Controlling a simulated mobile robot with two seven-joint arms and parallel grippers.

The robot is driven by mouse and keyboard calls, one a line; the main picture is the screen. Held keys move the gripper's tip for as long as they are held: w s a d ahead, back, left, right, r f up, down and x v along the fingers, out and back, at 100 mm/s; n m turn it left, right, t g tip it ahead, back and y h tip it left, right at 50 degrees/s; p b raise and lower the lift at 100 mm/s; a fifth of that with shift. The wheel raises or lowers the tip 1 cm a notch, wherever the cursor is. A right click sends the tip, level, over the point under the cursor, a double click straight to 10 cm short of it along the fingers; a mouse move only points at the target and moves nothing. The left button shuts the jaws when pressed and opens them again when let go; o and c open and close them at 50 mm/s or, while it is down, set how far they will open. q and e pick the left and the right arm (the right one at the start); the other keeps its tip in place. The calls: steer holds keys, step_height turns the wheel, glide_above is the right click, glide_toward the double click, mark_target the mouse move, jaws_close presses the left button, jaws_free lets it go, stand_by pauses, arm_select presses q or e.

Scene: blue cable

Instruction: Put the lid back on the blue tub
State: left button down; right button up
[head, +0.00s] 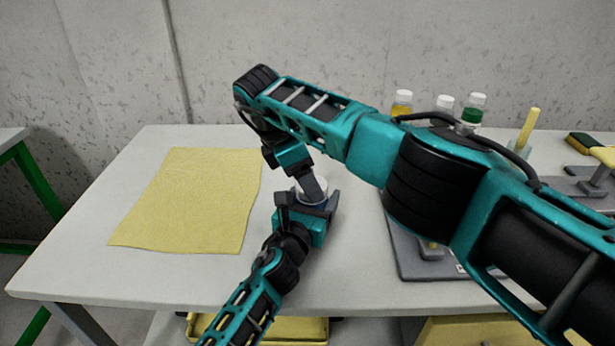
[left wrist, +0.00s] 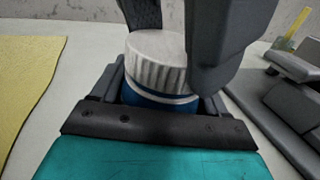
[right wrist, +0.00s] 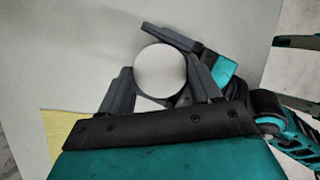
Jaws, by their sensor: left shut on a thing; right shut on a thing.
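The blue tub (left wrist: 155,98) stands upright between the fingers of my left gripper (head: 306,207), which is shut on it near the table's middle. The white ribbed lid (left wrist: 156,58) is on top of the tub, roughly level and in line with it. I cannot tell whether it is screwed tight. My right gripper (head: 313,186) comes from above and is shut on the lid, with a finger on either side. In the right wrist view the lid (right wrist: 160,72) shows as a round white disc between the fingers, hiding the tub. In the head view the grippers hide most of both.
A yellow cloth (head: 190,200) lies on the white table (head: 170,270) at left. A grey base plate (head: 430,268) lies under my right arm.

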steer(key=o, duration=1)
steer(key=shift+r, duration=0.1)
steer(key=shift+r, duration=2.15)
steer(key=shift+c, duration=0.4)
